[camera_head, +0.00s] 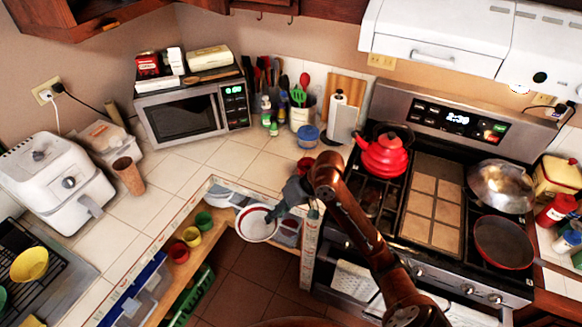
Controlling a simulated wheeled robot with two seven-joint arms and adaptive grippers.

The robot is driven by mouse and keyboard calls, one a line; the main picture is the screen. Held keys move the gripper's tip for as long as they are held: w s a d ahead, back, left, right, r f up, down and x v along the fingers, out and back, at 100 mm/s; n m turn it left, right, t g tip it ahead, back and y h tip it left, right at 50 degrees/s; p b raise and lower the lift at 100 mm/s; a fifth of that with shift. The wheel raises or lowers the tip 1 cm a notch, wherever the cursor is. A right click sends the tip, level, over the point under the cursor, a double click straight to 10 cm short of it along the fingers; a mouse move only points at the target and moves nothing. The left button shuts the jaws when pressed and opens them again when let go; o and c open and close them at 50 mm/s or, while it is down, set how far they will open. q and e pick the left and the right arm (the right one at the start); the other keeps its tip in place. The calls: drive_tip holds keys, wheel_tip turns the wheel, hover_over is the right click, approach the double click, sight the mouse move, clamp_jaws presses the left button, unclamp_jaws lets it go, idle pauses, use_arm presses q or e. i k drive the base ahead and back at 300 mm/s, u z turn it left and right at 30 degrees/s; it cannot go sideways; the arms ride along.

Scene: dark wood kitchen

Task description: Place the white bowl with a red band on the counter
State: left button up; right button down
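The white bowl with a red band (254,229) is at the inner corner of the counter (236,160), by the open shelf below the countertop. Its mouth faces up toward me, with the red band along the rim. My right gripper (275,214) reaches in from the right, with a dark finger over the bowl's right rim. The other finger is hard to make out, so I cannot tell whether it is closed on the rim. My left gripper is not in view.
Below the counter edge, the shelf holds green (204,221), yellow (192,236) and red (179,252) cups. A microwave (190,112), utensil holder (300,117) and blue-lidded jar (308,136) stand behind. The tiles before the microwave are clear. A red kettle (384,156) sits on the stove.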

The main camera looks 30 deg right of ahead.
sight(253, 161)
drive_tip(key=z, duration=0.75)
drive_tip(key=i, duration=1.1)
drive_tip(key=u, duration=0.1)
